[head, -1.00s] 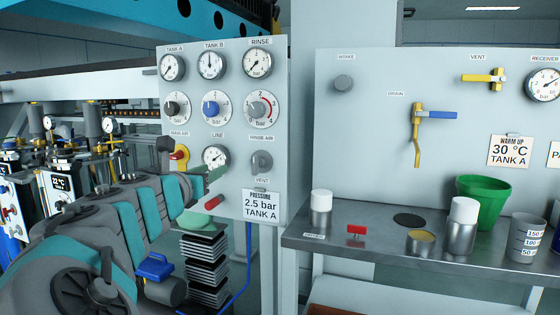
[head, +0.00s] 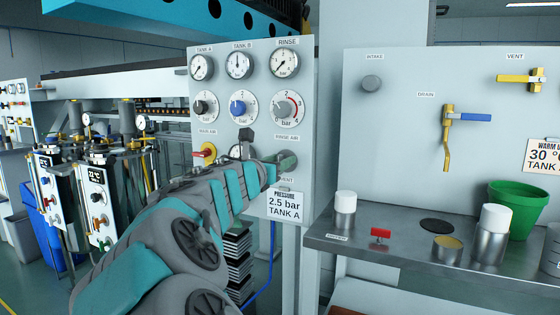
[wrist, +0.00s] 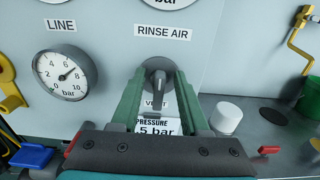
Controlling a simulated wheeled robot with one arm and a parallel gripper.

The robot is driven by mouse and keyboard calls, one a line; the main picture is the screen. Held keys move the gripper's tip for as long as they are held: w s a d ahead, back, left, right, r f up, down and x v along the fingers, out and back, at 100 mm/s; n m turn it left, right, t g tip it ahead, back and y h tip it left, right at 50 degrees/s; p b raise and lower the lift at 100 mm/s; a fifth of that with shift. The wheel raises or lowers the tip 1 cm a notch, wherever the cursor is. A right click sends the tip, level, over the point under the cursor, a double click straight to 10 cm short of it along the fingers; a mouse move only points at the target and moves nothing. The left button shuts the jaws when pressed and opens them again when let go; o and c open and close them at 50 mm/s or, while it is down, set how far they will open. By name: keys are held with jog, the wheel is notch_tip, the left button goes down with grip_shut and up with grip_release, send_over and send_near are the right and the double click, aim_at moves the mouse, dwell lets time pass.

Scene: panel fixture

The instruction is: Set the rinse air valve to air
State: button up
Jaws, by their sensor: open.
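The rinse air valve is a grey round knob (wrist: 159,68) with a dark handle, under the RINSE AIR label (wrist: 164,31) in the wrist view. A VENT label (wrist: 154,103) shows below it, partly covered. My gripper (wrist: 160,78) is open, with its green fingers left and right of the knob. I cannot tell whether they touch it. In the head view my gripper (head: 284,161) is at the panel (head: 303,120) and mostly hides the valve.
The LINE gauge (wrist: 62,74) is left of the valve. A pressure card (head: 285,206) hangs just below. A red and yellow valve (head: 204,153) is further left. The bench (head: 385,248) at right holds a white-capped jar (head: 345,205).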

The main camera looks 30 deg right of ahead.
jog(key=shift+w+d, duration=0.1)
grip_shut()
dwell(0.4)
